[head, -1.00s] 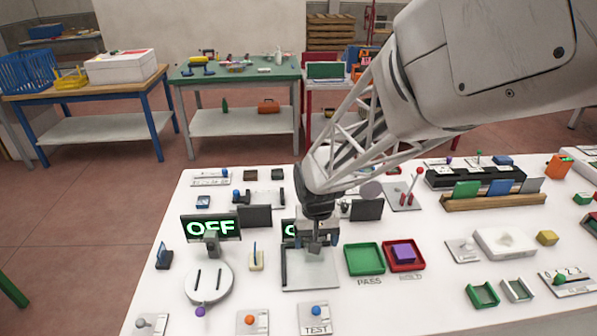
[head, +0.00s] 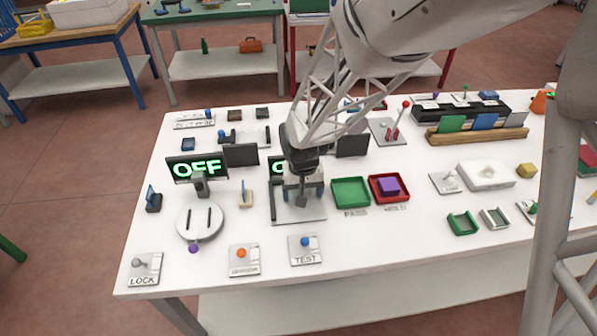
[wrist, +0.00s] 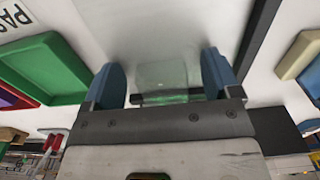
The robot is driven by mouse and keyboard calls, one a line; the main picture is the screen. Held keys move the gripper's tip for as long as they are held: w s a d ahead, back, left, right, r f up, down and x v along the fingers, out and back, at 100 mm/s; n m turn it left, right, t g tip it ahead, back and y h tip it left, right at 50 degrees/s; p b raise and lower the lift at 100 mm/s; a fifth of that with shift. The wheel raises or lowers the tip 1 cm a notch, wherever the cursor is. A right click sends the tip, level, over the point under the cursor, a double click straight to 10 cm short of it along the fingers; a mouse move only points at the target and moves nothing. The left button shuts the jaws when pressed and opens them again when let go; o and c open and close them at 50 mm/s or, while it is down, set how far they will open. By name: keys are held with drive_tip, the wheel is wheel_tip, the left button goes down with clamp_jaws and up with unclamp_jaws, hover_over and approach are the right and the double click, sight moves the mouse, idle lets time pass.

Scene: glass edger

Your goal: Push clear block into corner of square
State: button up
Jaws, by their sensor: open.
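The clear block (wrist: 162,76) is a faint, see-through piece with a greenish edge. In the wrist view it lies between the two blue fingers of my gripper (wrist: 165,85), with a narrow gap seeming to show on each side. In the head view my open gripper (head: 304,195) points down over the grey square (head: 312,213). The square has a dark raised edge along its left side, which also shows in the wrist view at the upper right. My gripper covers the square's back part in the head view, so I cannot tell how far the block is from the corner.
A green tray (head: 350,192) and a red tray (head: 374,196) with a purple block (head: 389,186) stand right of the square. A TEST button panel (head: 305,250) is in front.

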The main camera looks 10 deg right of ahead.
drive_tip(key=c, duration=0.9)
drive_tip(key=o, duration=0.9)
drive_tip(key=shift+r, duration=3.95)
